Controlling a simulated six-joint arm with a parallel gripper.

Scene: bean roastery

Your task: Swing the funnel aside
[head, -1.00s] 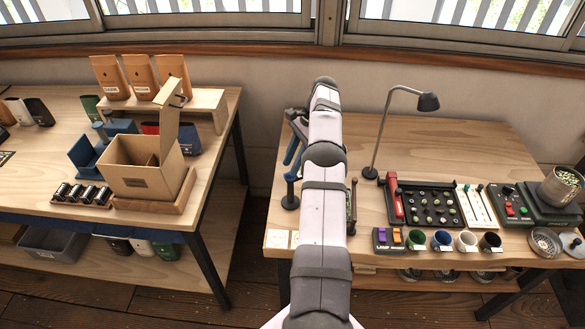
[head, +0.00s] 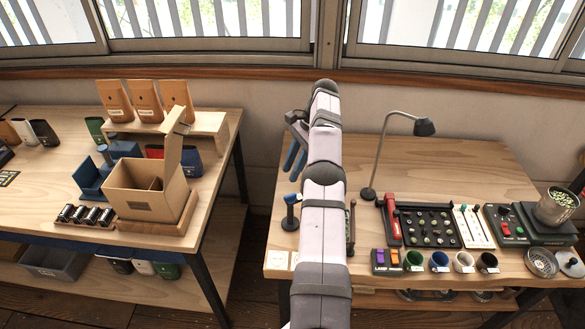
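I cannot make out the funnel; my arm covers the middle of the right table. The fingertips appear above and apart from the stand's top.
A desk lamp (head: 376,160) stands right of my arm. The left table holds an open cardboard box (head: 140,200). The back of the right table is clear.

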